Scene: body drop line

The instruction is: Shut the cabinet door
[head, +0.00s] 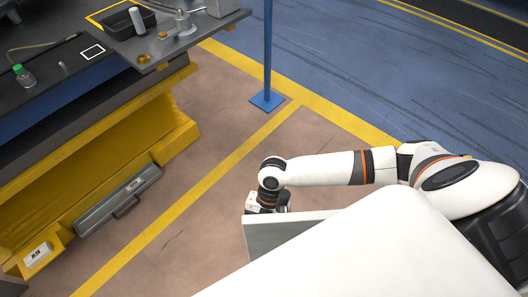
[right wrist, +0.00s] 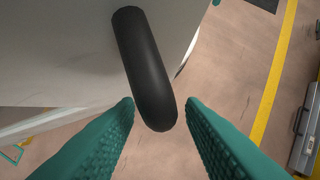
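The white cabinet (head: 370,250) fills the bottom of the head view, seen from above. A light grey panel, apparently its door (head: 280,234), sticks out from under the cabinet's left side. In the right wrist view the pale door face (right wrist: 60,55) carries a black rounded bar handle (right wrist: 145,70). My right gripper (right wrist: 160,105) is open, its teal fingers on either side of the handle's near end, with gaps visible. In the head view my right gripper (head: 268,203) is at the panel's outer end, its fingers hidden. My left gripper is not in view.
A yellow-based workbench (head: 110,150) stands at the left, with a green-capped bottle (head: 24,76) and a black tray (head: 130,22) on top. A grey case (head: 118,199) is at its base. A blue post (head: 267,50) stands behind. The brown floor between is clear.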

